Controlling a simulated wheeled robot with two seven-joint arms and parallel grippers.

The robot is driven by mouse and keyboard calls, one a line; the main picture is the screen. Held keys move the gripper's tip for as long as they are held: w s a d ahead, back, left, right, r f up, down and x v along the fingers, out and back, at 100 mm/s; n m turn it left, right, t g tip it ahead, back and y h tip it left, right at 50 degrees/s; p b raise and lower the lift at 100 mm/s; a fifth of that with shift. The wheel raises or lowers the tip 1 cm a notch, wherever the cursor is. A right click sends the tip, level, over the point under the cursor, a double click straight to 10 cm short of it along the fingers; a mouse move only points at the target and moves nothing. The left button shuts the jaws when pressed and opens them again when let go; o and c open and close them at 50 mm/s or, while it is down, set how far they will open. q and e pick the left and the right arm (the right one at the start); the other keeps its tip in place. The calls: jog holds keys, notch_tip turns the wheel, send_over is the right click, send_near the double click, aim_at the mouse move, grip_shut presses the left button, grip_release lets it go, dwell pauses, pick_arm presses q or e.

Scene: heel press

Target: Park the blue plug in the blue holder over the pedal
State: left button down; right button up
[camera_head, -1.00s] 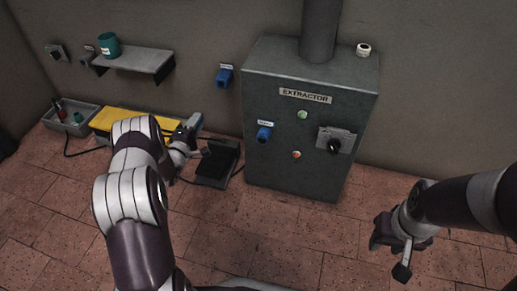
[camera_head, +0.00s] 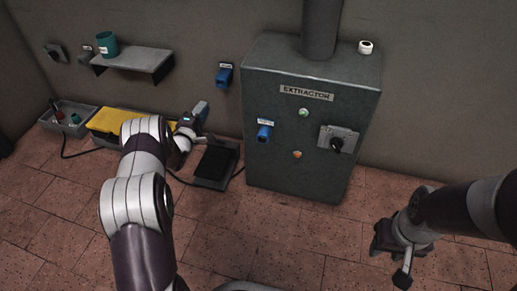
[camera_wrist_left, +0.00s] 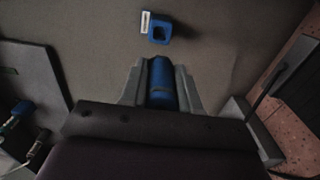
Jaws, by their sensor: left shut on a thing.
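The blue plug (camera_wrist_left: 161,85) is held between the fingers of my left gripper (camera_wrist_left: 160,92) in the left wrist view. In the head view the left gripper (camera_head: 190,126) is raised above and left of the black pedal (camera_head: 214,163), with the plug (camera_head: 201,110) at its tip. The blue holder (camera_head: 223,76) is on the wall above the pedal, up and right of the plug. The left wrist view shows the holder (camera_wrist_left: 159,31) ahead of the plug, apart from it. My right gripper (camera_head: 402,262) hangs at the right, away from these; its jaw opening is unclear.
The grey extractor cabinet (camera_head: 310,165) stands right of the pedal, with a blue socket (camera_head: 265,131) on its front. A wall shelf (camera_head: 135,61) bears a teal cup (camera_head: 107,45). A yellow-topped box (camera_head: 118,122) and grey tray (camera_head: 83,113) are at left.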

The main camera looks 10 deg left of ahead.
pick_arm(q)
jog(key=shift+w+d+f+b, duration=0.1)
jog(key=shift+w+b, duration=1.5)
jog(key=shift+w, duration=0.7)
jog(key=w+b, duration=0.4)
jog(key=w, duration=0.2)
jog(key=shift+d+b, duration=0.1)
jog(key=shift+b, duration=0.2)
jog(key=shift+p, duration=0.3)
jog(key=shift+r+p, duration=0.2)
jog(key=shift+p, duration=0.25)
jog(key=shift+f, duration=0.1)
